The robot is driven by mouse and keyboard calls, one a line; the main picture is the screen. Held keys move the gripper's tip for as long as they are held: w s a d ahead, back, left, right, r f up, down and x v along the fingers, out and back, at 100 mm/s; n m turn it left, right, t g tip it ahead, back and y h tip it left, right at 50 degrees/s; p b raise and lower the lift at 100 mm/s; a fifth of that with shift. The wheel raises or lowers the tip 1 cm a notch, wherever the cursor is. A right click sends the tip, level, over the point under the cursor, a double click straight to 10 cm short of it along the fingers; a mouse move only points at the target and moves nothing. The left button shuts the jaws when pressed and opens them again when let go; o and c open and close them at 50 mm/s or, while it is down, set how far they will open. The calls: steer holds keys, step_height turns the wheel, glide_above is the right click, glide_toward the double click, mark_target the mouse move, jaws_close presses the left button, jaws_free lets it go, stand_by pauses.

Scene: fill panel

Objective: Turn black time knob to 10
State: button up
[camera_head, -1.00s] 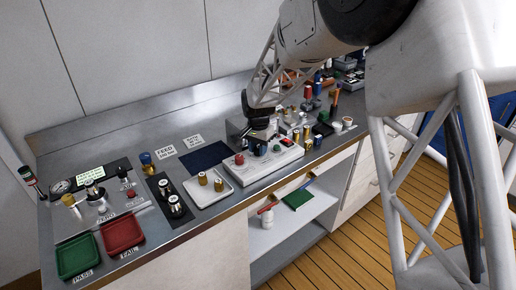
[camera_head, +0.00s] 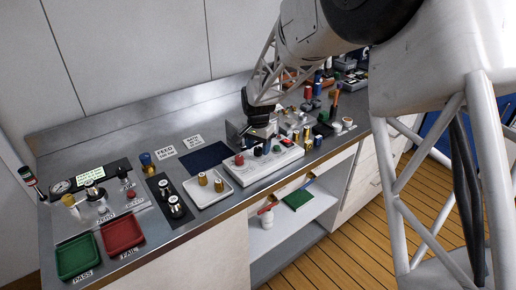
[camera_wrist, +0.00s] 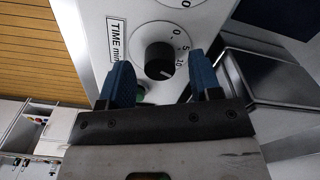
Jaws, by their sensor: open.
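The black time knob (camera_wrist: 159,60) sits on the white panel face in the wrist view, beside the "TIME min" label (camera_wrist: 117,42). Its scale reads 0, 5 and 10. A small pale mark shows on the knob's lower part, on the side near the 10; its exact reading is unclear. My gripper (camera_wrist: 159,60) is open, with one blue finger on each side of the knob in the picture and gaps between. I cannot tell its height over the knob. In the head view my gripper (camera_head: 262,133) is above the white panel (camera_head: 262,169).
A tray (camera_head: 208,200) with brass pieces stands left of the panel. A dark blue mat (camera_head: 205,158) lies behind it. Several small bottles and parts crowd the bench to the right. Green (camera_head: 77,257) and red (camera_head: 122,235) trays are at the far left.

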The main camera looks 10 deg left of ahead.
mark_target(259, 149)
steer(key=shift+r, duration=3.5)
steer(key=shift+s+d+r, duration=0.1)
steer(key=shift+d+r, duration=0.05)
steer(key=shift+d, duration=0.05)
steer(key=s+d+r+n+t, duration=0.1)
steer(key=s+d+r, duration=0.4)
steer(key=s+d, duration=0.4)
steer(key=s+d+r+n, duration=0.1)
steer(key=s+d+r, duration=0.5)
steer(key=s+d, duration=0.3)
steer(key=s+d+f+n, duration=0.1)
steer(key=s+d, duration=0.4)
steer(key=s, duration=0.7)
steer(key=s+d+n+t, duration=0.1)
steer(key=s+d, duration=0.5)
steer(key=s, duration=0.6)
steer(key=shift+f+t, duration=0.3)
steer(key=shift+f, duration=0.05)
